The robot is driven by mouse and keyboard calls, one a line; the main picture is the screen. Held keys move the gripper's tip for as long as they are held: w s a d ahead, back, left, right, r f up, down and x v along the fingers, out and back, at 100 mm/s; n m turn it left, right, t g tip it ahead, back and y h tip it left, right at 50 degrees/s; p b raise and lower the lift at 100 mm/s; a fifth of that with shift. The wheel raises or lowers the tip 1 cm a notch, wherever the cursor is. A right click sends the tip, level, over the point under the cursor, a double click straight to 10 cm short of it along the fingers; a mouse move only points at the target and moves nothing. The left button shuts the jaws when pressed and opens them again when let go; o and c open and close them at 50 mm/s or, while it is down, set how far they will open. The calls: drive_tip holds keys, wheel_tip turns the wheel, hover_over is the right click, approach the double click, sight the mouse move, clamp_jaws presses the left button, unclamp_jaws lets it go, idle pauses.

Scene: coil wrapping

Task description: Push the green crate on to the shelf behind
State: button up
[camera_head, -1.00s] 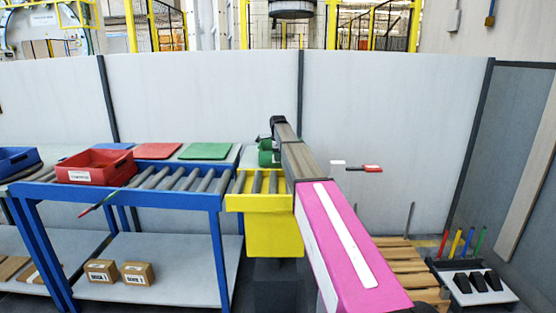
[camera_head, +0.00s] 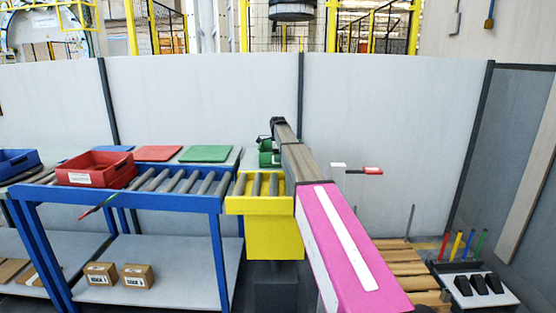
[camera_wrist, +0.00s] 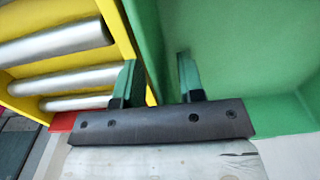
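The green crate shows in the wrist view (camera_wrist: 235,50), its wall running between my fingers and its inside to the right. My gripper (camera_wrist: 158,82) has green fingers that stand apart, one inside the crate and one outside over the yellow roller stand. A strip of yellow shows between the outer finger and the wall. In the head view my arm hides most of the gripper end; a green patch (camera_head: 267,155) shows beside it, and I cannot tell if it is crate or gripper. A grey surface behind the rollers holds a green panel (camera_head: 206,153).
The yellow roller stand (camera_head: 275,235) adjoins a blue-framed roller table (camera_head: 215,207). A red crate (camera_head: 93,179) stands at its left. Red (camera_head: 157,153) and blue panels lie behind. A white partition (camera_head: 215,95) closes the back. Wooden slats lie at lower right.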

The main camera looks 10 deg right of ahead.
wheel_tip(320, 180, up, 10)
drive_tip(key=shift+r, duration=0.4)
idle(0.4)
